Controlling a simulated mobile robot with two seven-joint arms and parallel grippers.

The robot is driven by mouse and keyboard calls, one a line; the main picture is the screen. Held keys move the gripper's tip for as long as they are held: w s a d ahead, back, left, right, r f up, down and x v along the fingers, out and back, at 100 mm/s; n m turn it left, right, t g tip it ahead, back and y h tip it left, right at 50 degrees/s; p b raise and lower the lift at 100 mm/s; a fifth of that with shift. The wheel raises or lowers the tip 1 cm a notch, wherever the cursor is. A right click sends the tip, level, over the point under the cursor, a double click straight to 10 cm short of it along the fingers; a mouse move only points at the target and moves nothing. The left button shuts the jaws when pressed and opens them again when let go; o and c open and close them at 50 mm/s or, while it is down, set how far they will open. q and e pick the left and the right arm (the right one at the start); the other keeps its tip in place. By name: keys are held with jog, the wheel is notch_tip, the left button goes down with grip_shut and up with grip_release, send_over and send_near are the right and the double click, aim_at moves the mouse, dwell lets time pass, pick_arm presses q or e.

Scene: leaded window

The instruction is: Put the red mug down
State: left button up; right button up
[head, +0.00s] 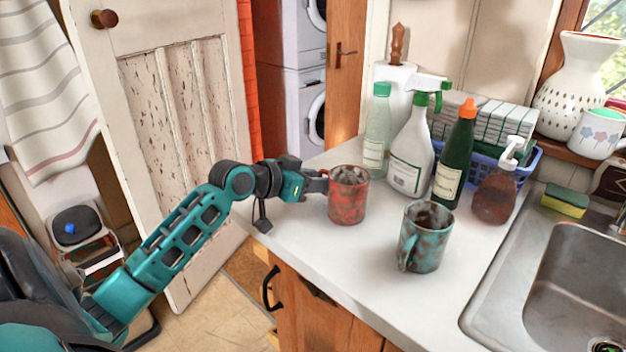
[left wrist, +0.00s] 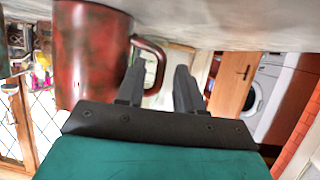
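The red mug (head: 347,198), mottled red and dark, stands upright on the white counter (head: 310,235) near its left end. In the left wrist view the mug (left wrist: 88,55) appears upside down, with its handle (left wrist: 158,62) toward my fingers. My left gripper (head: 321,182) is at the left side of the mug, level with its upper part. In the left wrist view its two fingers (left wrist: 160,78) are apart, with the handle in front of and partly between them; I see no finger closed on it. My right gripper is in neither view.
A teal-brown mug (head: 425,240) stands to the right, closer to the front edge. Behind are a clear bottle (head: 376,135), a spray bottle (head: 410,155), a green bottle (head: 455,155) and a soap dispenser (head: 495,195). The sink (head: 575,270) is at right. Counter between the mugs is clear.

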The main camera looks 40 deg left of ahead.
pick_arm(q)
jog(key=shift+r, duration=0.15)
jog(key=v, duration=1.2)
jog(key=shift+d, duration=0.1)
